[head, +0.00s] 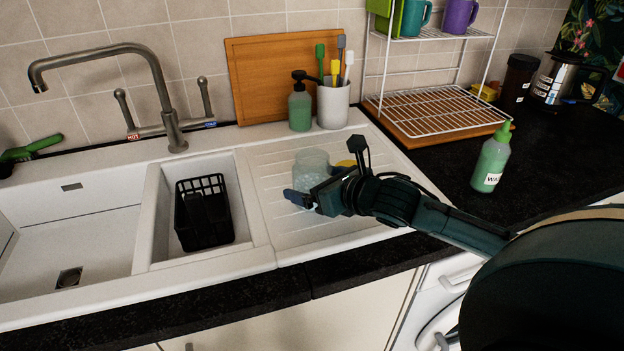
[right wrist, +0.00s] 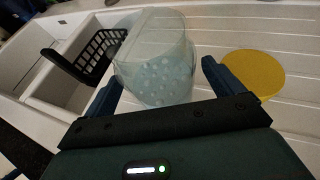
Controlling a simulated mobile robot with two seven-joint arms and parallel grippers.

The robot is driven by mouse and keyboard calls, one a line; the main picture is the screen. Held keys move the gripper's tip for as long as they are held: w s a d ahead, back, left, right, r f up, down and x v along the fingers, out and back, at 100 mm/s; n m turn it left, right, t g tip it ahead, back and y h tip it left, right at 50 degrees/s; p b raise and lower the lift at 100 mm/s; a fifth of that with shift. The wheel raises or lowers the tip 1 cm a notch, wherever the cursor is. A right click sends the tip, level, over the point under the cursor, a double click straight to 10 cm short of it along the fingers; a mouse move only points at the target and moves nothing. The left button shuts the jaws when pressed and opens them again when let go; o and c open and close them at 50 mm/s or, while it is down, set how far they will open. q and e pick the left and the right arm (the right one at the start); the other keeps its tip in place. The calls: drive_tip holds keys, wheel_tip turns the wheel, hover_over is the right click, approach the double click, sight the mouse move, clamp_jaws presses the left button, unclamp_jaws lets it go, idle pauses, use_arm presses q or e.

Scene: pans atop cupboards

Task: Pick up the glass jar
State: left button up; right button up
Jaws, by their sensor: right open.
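The glass jar (head: 312,167) is clear with pale dots and stands on the ribbed drainboard of the white sink. My right gripper (head: 305,200) is at the near side of the jar. In the right wrist view, the gripper (right wrist: 158,85) is open, with one blue finger on each side of the jar (right wrist: 155,62). The jar sits between the fingers; I cannot tell whether either finger touches it. In the head view, the gripper and wrist hide the lower near part of the jar. My left gripper is not in view.
A black basket (head: 203,212) sits in the small basin to the left. A soap dispenser (head: 300,105) and a brush cup (head: 333,105) stand behind. A green bottle (head: 491,160) stands on the black counter at right.

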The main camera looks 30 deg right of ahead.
drive_tip(key=c, duration=1.4)
